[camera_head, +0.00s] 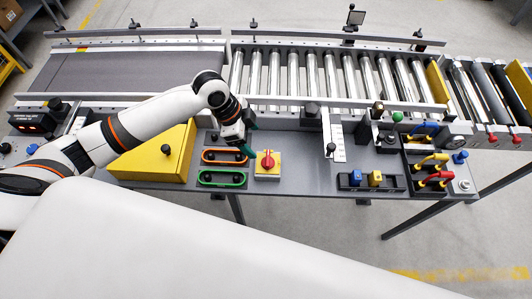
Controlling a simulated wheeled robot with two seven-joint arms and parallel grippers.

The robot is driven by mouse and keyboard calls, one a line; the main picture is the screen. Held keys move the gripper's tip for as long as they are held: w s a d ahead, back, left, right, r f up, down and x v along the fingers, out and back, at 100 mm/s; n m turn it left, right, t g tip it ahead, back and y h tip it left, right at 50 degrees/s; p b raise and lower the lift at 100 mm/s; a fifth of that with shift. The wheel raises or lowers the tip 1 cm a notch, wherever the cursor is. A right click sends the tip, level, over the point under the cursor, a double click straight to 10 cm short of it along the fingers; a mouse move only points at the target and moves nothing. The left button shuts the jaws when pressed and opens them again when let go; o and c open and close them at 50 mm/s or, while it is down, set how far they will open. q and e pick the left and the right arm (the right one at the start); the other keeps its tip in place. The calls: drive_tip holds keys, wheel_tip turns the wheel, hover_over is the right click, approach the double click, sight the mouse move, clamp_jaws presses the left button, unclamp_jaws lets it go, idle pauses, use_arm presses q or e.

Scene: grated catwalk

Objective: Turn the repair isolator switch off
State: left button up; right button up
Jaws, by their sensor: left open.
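The repair isolator switch looks to be the red rotary knob (267,161) on a small yellow plate, at the middle of the grey panel (300,182) in the head view. My left gripper (247,150) reaches in from the left and is open. Its fingertips are small and partly hidden by the wrist; they sit just left of and above the red knob. I cannot tell whether they touch it. My right gripper is not in view.
An orange-rimmed handle (224,156) and a green-rimmed handle (222,179) lie left of the knob, beside a yellow sloped box (160,160). A lever (331,147) stands to the right. Behind run the roller conveyor (330,78) and a low rail (345,103).

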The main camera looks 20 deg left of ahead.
sight(267, 158)
use_arm(q)
drive_tip(key=x, duration=1)
drive_tip(key=shift+d+f, duration=0.15)
drive_tip(key=shift+f, duration=0.15)
